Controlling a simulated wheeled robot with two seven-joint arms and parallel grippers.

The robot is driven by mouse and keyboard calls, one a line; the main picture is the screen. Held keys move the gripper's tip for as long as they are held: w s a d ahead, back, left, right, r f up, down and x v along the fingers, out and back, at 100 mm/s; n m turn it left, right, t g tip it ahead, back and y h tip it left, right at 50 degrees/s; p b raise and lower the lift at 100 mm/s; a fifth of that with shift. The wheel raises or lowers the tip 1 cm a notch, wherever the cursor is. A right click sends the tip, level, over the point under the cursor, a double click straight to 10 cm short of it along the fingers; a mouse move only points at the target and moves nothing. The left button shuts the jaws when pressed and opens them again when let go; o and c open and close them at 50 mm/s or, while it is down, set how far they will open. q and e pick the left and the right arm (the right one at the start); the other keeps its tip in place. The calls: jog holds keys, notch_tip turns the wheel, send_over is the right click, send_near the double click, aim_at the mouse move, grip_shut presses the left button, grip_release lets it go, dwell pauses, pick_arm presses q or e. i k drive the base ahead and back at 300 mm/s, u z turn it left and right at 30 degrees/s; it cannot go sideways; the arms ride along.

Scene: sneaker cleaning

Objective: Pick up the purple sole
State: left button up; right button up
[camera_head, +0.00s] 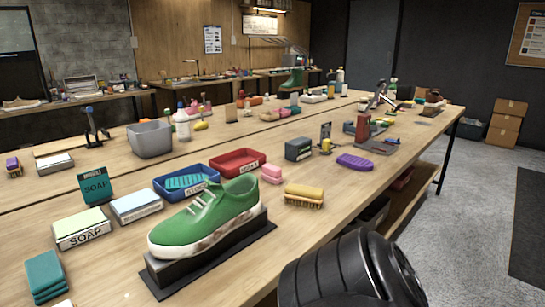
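A purple oval, sole-like piece (355,162) lies flat on the wooden table, right of the middle, near the table's front edge. Nothing touches it. Its fine detail is too small to tell. A black rounded link of my own arm shows at the bottom centre-right, in front of the table and apart from the purple piece. Neither of my grippers is in view, so I cannot see whether they are open or shut.
A green sneaker (208,218) with a dirty sole rests on a black stand (163,276). A yellow brush (304,196), pink block (271,173) and dark box (298,149) lie left of the purple piece. A red block (362,129) stands behind it. Bare tabletop surrounds its front.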

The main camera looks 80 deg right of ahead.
aim_at(355, 162)
jog(key=z, duration=3.15)
jog(key=i, duration=0.75)
